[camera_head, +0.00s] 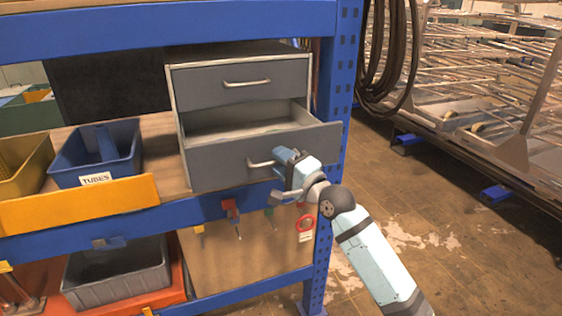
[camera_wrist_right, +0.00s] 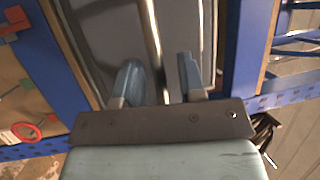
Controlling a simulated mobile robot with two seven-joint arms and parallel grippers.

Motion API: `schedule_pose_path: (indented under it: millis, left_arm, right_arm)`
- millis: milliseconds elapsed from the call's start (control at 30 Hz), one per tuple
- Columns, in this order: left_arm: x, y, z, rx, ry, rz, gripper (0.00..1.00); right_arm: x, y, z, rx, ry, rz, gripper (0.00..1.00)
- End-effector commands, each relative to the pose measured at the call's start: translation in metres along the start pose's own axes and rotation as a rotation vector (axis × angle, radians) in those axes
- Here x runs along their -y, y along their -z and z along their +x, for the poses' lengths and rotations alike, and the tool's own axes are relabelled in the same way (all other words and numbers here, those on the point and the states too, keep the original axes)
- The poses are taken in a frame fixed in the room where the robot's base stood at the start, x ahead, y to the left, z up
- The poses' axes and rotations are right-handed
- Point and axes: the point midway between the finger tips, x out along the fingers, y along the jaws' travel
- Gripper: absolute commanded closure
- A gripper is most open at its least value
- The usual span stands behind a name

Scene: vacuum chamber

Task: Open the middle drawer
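A grey drawer cabinet with pale edges (camera_head: 175,100) stands on the shelf in the head view. Its top drawer (camera_head: 205,87) is shut. The drawer below it (camera_head: 222,160) is pulled out, and its inside looks empty. Its front hides whatever lies beneath. My right gripper (camera_head: 277,172) is at this drawer's bar handle (camera_head: 254,164). In the right wrist view, the gripper's two fingers (camera_wrist_right: 158,78) stand apart on either side of the handle bar (camera_wrist_right: 152,40), with gaps visible. My left gripper is in neither view.
A blue bin labelled TUBES (camera_head: 75,170) and a yellow bin (camera_head: 22,170) stand left of the cabinet. A blue rack post (camera_head: 333,120) rises close to the drawer's right side. A grey bin (camera_head: 115,285) sits below. Open floor (camera_head: 450,235) lies to the right.

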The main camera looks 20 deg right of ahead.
Motion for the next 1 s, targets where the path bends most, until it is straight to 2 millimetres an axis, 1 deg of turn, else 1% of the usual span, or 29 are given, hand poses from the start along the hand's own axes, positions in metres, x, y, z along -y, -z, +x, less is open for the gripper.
schedule_pose_path:
  millis: [67,167,400,500,600,700,800,1000]
  left_arm:
    - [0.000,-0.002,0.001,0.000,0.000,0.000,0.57]
    - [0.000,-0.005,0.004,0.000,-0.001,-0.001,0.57]
    - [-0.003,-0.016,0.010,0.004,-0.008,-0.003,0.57]
    - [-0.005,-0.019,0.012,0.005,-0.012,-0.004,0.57]
    - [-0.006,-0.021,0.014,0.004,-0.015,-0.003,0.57]
    - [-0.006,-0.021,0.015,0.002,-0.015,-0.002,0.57]
    - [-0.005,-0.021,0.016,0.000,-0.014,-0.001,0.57]
    - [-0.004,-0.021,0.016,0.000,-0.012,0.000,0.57]
  right_arm:
    - [-0.002,0.000,-0.007,-0.001,-0.001,0.000,0.63]
    - [-0.003,0.000,-0.023,-0.001,-0.001,-0.001,0.63]
    - [-0.004,0.000,-0.079,-0.001,-0.002,-0.002,0.63]
    - [-0.004,0.000,-0.100,-0.001,-0.002,-0.001,0.63]
    - [-0.003,0.000,-0.117,0.000,-0.002,-0.001,0.63]
    - [-0.002,0.000,-0.128,-0.001,-0.001,0.000,0.63]
    - [-0.001,0.000,-0.134,0.000,0.000,0.000,0.63]
    - [0.000,0.000,-0.137,0.000,0.000,0.000,0.63]
